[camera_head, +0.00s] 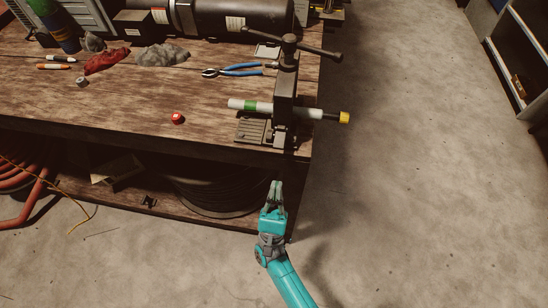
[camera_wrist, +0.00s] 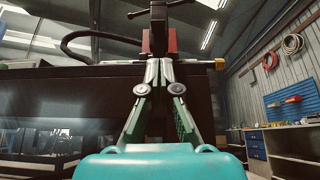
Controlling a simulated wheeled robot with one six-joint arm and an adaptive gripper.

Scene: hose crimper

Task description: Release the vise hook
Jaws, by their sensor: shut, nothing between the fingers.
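The vise (camera_head: 284,95) stands at the right front corner of the wooden workbench, with a T-bar handle on top. A pale hose with a green band (camera_head: 250,105) lies across the vise, and a dark end with a yellow tip (camera_head: 343,117) sticks out to the right. I cannot make out the vise hook clearly. My gripper (camera_head: 275,187) is shut and empty, in front of the bench edge and below the vise. In the wrist view my gripper (camera_wrist: 160,66) points toward the vise (camera_wrist: 158,25), whose lower part is hidden behind the fingers.
A black hose coil (camera_head: 215,195) sits on the lower shelf. The concrete floor (camera_head: 420,180) to the right is clear.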

